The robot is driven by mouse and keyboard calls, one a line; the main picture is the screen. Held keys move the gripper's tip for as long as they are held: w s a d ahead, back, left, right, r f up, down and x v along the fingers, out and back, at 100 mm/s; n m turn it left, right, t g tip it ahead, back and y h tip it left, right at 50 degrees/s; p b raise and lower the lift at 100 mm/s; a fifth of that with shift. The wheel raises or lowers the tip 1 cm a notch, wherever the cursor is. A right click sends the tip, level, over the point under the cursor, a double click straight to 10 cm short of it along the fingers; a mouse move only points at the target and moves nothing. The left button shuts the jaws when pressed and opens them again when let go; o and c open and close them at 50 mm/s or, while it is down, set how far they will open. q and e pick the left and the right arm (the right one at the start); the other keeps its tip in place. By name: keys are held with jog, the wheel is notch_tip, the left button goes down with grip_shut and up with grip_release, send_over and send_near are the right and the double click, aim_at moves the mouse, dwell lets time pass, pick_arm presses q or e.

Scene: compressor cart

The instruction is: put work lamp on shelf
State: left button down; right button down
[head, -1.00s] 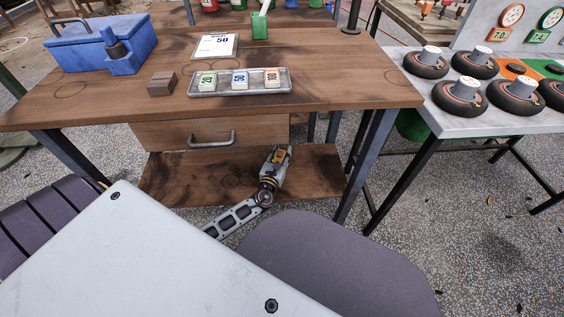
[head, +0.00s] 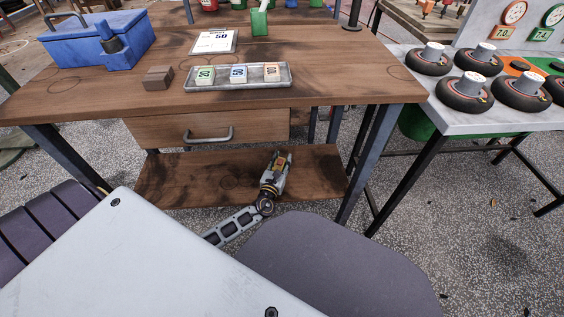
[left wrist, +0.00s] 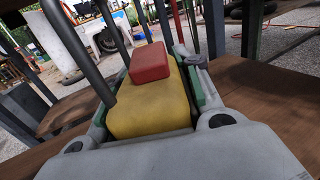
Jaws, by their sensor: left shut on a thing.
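The work lamp (left wrist: 155,105) is a yellow block with a red top part, held between the green-edged fingers of my left gripper (left wrist: 160,75) in the left wrist view. In the head view, my left gripper (head: 282,157) is shut on the lamp (head: 280,162), mostly hidden by the fingers. They are over the right part of the low wooden shelf (head: 185,178) beneath the workbench. The shelf also shows in the left wrist view (left wrist: 265,88). I cannot tell whether the lamp touches it. My right gripper is not in view.
The workbench (head: 340,88) with its drawer (head: 165,130) is above the shelf. Its right front leg (head: 368,160) stands right of my gripper. A grey tray (head: 215,85) and blue toolbox (head: 85,45) are on top. The shelf's left part is clear.

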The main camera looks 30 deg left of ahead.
pick_arm(q)
jog(key=shift+f, duration=0.1)
jog(key=c, duration=1)
grip_release()
jog(key=s+d+p, duration=0.2)
jog(key=s+p, duration=0.1)
jog(key=s, duration=0.8)
jog(key=shift+s+d, duration=0.2)
jog(key=shift+s, duration=0.2)
